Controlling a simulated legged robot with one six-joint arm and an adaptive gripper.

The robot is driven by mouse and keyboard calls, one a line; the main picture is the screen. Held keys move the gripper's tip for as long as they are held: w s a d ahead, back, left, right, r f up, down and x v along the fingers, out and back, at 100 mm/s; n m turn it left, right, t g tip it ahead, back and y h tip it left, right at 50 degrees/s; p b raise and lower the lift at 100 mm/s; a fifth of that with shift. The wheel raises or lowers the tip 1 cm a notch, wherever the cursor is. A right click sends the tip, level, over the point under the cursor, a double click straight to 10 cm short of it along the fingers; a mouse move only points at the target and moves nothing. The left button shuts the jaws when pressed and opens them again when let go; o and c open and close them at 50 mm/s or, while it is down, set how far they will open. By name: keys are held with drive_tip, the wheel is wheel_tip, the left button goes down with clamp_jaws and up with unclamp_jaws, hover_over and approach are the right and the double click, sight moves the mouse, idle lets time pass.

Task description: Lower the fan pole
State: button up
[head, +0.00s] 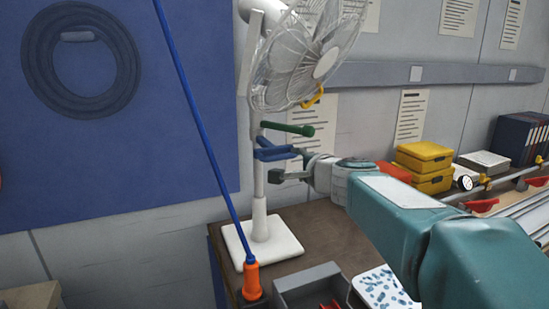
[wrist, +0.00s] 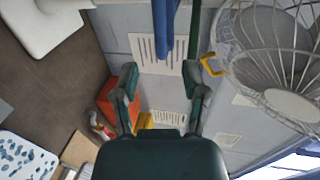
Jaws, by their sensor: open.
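A white standing fan (head: 300,55) has a white pole (head: 258,185) on a square white base (head: 262,243). A green handle (head: 290,129) sticks out from the pole, with a blue handle (head: 272,153) just below it. A yellow handle (head: 313,97) hangs at the fan cage. My gripper (head: 294,164) is open and empty near the pole, around the blue handle's height. In the wrist view, the blue handle (wrist: 166,24) and green handle (wrist: 195,30) lie beyond my spread fingers (wrist: 160,82). Whether a finger touches the blue handle, I cannot tell.
A blue rod in an orange holder (head: 251,280) leans left of the fan. A grey tray (head: 310,288) and a patterned white board (head: 385,288) lie in front. Yellow boxes (head: 424,165) and red bins stand at the right. The wall is close behind.

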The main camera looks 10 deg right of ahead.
sight(283, 158)
drive_tip(key=x, duration=0.9)
drive_tip(key=shift+w+f, duration=0.1)
drive_tip(key=shift+f, duration=0.05)
clamp_jaws()
